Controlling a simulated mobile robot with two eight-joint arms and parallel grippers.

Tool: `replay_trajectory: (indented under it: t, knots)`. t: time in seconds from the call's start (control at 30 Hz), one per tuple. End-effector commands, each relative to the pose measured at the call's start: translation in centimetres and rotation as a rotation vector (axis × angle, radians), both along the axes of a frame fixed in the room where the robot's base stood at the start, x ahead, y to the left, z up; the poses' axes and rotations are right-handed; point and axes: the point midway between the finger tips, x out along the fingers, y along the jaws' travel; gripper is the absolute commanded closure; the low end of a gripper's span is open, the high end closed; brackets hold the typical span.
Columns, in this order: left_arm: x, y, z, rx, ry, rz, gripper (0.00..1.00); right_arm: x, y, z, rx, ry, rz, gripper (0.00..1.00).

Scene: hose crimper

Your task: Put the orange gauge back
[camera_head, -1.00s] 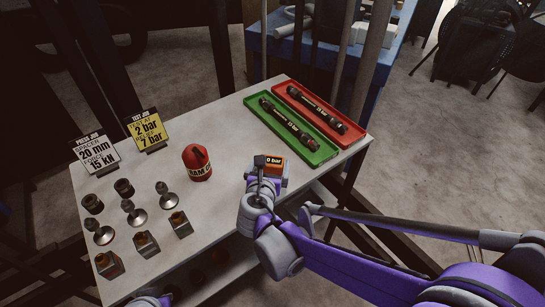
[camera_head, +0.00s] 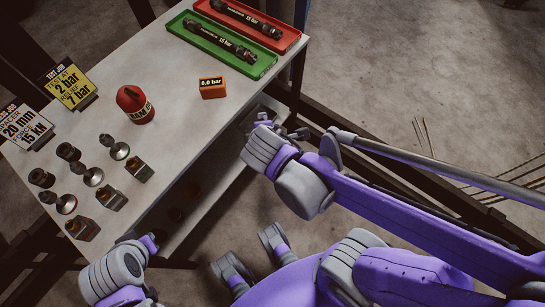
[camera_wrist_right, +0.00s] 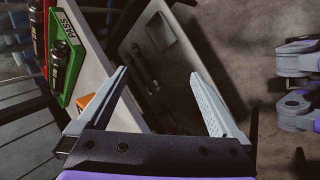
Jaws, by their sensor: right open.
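The orange gauge (camera_head: 212,87), a small block with a "0.0 bar" display, sits on the grey table near its right edge, below the green tray. In the right wrist view a bit of orange (camera_wrist_right: 86,103) shows behind the left finger. My right gripper (camera_head: 280,128) is beyond the table's right edge, apart from the gauge. In the wrist view its two fingers (camera_wrist_right: 158,72) are spread with nothing between them. My left gripper (camera_head: 152,240) is at the table's front edge; its fingers are too small and hidden to read.
A green tray (camera_head: 262,70) and a red tray (camera_head: 292,42) each hold a dark hose. A red canister (camera_head: 135,104), two job signs and several metal fittings (camera_head: 120,150) stand on the table (camera_head: 185,130). A lower shelf (camera_head: 215,180) lies beneath. The table around the gauge is clear.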

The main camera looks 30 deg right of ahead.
Motion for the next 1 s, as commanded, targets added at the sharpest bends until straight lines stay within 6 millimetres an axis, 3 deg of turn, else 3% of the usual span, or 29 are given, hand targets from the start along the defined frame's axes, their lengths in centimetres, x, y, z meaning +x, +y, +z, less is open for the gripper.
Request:
replay_trajectory:
  t: [0.03, 0.1, 0.2, 0.33, 0.77, 0.87, 1.0]
  knots:
    - [0.0, 0.0, 0.0, 0.000, 0.000, 0.000, 1.00, -2.0, -0.4, -0.7, 0.162, -0.015, -0.179, 0.00]
    - [0.0, 0.0, 0.0, 0.000, 0.000, 0.000, 1.00, -4.1, 0.0, -1.4, 0.372, -0.031, -0.411, 0.00]
    - [0.0, 0.0, 0.0, 0.000, 0.000, 0.000, 1.00, -6.2, 0.7, -1.9, 0.597, -0.043, -0.673, 0.00]
    - [0.0, 0.0, 0.0, 0.000, 0.000, 0.000, 1.00, -7.4, 1.5, -2.1, 0.757, -0.046, -0.866, 0.00]
    - [0.0, 0.0, 0.5, 0.000, -0.002, 0.000, 1.00, -7.5, 1.8, -1.6, 0.800, -0.047, -0.915, 0.00]
    - [0.2, 0.0, 2.1, 0.000, -0.007, 0.000, 1.00, -7.4, 1.8, 0.0, 0.802, -0.051, -0.912, 0.00]
    - [0.8, 0.0, 5.8, 0.000, -0.019, 0.000, 1.00, -6.8, 1.8, 3.6, 0.807, -0.062, -0.906, 0.00]
